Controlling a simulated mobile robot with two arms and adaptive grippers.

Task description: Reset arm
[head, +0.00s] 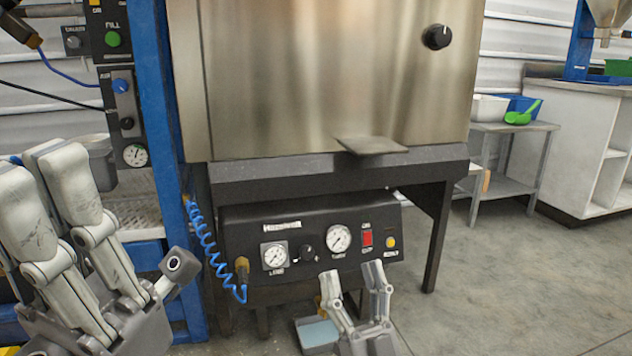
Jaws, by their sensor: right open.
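My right gripper (353,282) is at the bottom centre of the head view, below the black control panel (310,215). Its two fingers point up and stand apart, with nothing between them. My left gripper (48,160) is large and close at the lower left, in front of the blue frame. Its pale fingers point up side by side, and the gap between their tips is not clear. I see nothing held in it.
A steel hopper body (330,75) with a small ledge (372,146) stands on dark legs. A blue frame (160,120) and a coiled blue hose (205,240) are on the left. A grey side table (515,128) and open floor (500,270) lie to the right.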

